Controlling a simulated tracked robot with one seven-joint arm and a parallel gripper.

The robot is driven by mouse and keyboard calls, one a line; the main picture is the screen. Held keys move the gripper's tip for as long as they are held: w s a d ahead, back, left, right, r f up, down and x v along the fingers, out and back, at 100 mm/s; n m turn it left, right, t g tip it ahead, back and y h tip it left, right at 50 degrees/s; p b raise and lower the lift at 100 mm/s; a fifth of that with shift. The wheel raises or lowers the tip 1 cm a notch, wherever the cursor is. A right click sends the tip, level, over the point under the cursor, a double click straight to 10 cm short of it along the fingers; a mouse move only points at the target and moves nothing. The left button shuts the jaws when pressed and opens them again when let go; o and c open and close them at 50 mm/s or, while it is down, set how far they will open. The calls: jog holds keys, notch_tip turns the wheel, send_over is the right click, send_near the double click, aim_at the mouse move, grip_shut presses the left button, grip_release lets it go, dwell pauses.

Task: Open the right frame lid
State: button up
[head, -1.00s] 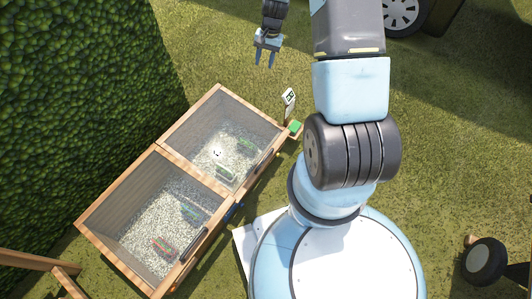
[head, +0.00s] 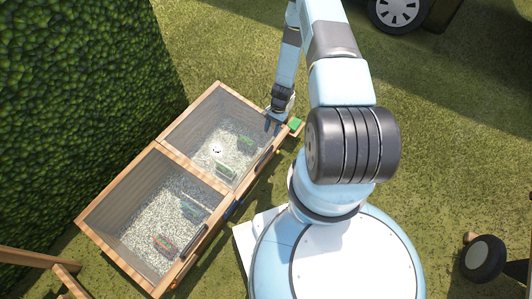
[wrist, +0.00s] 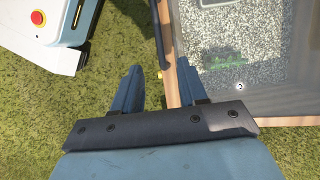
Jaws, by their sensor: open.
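Two wooden cold frames with glass lids stand side by side, and both lids are down. The right frame lid (head: 195,124) is the upper one in the head view; in the wrist view it fills the right side (wrist: 285,75). A dark bar handle (head: 265,158) runs along its front edge, and it also shows in the wrist view (wrist: 158,38). My gripper (head: 274,121) is over the front far corner of the right frame. In the wrist view my gripper (wrist: 157,75) is open and empty, its fingers either side of the wooden front edge's line, apart from the handle.
The left frame lid (head: 150,195) adjoins the right one. Gravel and small plants show through the glass. A tall hedge (head: 75,80) stands behind the frames. A green block (head: 296,124) sits at the right frame's corner. Open grass (head: 230,50) lies beyond.

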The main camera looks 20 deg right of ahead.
aim_at(266, 154)
jog(key=x, duration=1.4)
jog(key=shift+s+f, duration=0.25)
jog(key=shift+s, duration=0.05)
jog(key=shift+c, duration=0.4)
grip_shut()
